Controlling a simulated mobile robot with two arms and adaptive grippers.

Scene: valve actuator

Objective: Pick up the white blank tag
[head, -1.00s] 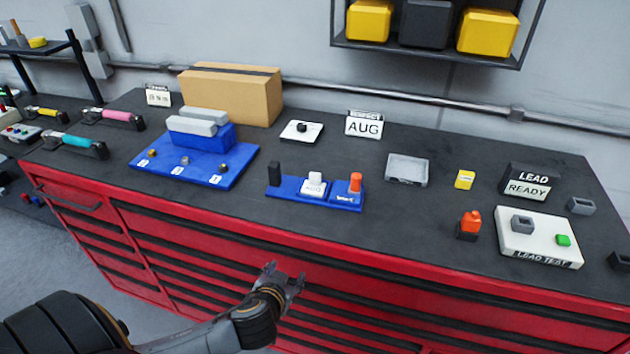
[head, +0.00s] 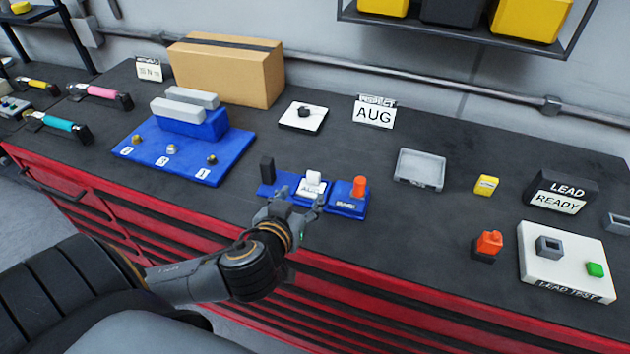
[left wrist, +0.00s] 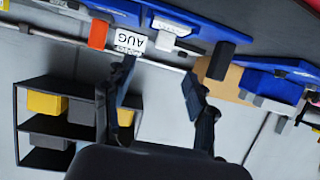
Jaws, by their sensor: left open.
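My left gripper (head: 301,200) is open and empty at the holder's front side, fingers toward the white piece. In the left wrist view the white piece (left wrist: 166,40) appears just beyond the open fingers (left wrist: 159,74). My right gripper is out of view.
A blue stand (head: 150,160) with grey blocks is left of the holder, before a cardboard box (head: 228,75). An AUG sign (head: 373,113) and a grey tray (head: 420,169) stand behind and right. A LEAD TEST board (head: 560,270) lies far right.

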